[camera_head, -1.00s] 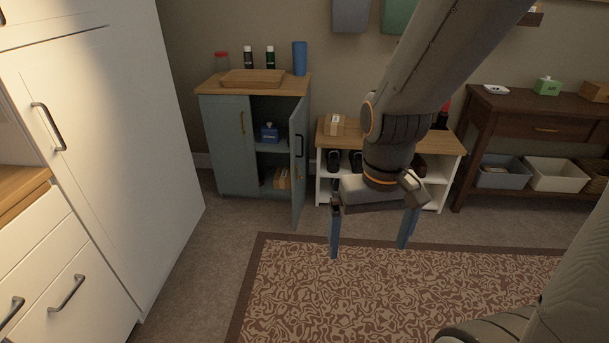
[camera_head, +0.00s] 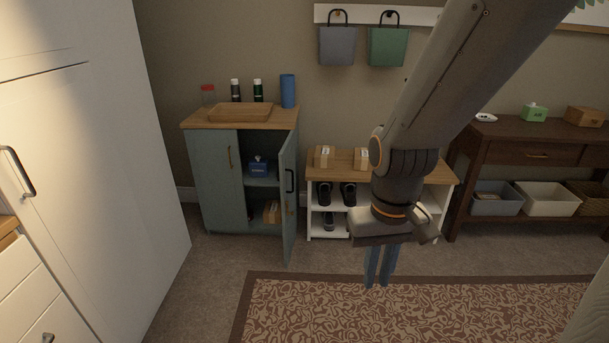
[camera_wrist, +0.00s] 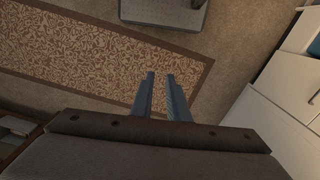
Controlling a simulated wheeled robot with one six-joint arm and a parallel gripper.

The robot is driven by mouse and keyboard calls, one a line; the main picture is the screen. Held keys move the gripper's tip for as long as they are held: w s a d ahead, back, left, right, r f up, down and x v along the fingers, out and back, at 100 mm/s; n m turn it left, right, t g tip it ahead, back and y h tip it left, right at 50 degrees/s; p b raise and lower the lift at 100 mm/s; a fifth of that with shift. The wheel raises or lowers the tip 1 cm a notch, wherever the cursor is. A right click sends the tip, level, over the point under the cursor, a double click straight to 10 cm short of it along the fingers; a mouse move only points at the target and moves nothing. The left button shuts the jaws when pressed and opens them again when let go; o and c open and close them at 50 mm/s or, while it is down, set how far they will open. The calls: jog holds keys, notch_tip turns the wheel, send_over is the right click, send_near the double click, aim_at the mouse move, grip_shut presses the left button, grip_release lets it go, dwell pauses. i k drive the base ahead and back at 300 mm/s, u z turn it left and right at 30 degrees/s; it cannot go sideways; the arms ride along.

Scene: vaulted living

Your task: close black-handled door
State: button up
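The blue-grey cabinet (camera_head: 218,185) stands against the back wall. Its right door (camera_head: 289,205), with a black handle (camera_head: 290,181), stands open, swung out toward me. Its left door, with a brass handle (camera_head: 230,157), is closed. My gripper (camera_head: 377,284) hangs over the rug's back edge, to the right of the open door and apart from it. Its two blue fingers are drawn close together, with a narrow empty gap between them in the wrist view (camera_wrist: 160,76). The cabinet is not clearly seen in the wrist view.
A white shoe bench (camera_head: 319,225) stands right of the cabinet, close to the open door. A blue box (camera_head: 258,168) and a cardboard box (camera_head: 271,212) sit inside the cabinet. A patterned rug (camera_head: 330,315) covers the floor in front. A tall white cupboard (camera_head: 120,190) is at left.

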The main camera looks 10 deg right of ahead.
aim_at(287, 158)
jog(key=z, duration=0.05)
jog(key=i, duration=0.9)
jog(key=u, duration=0.3)
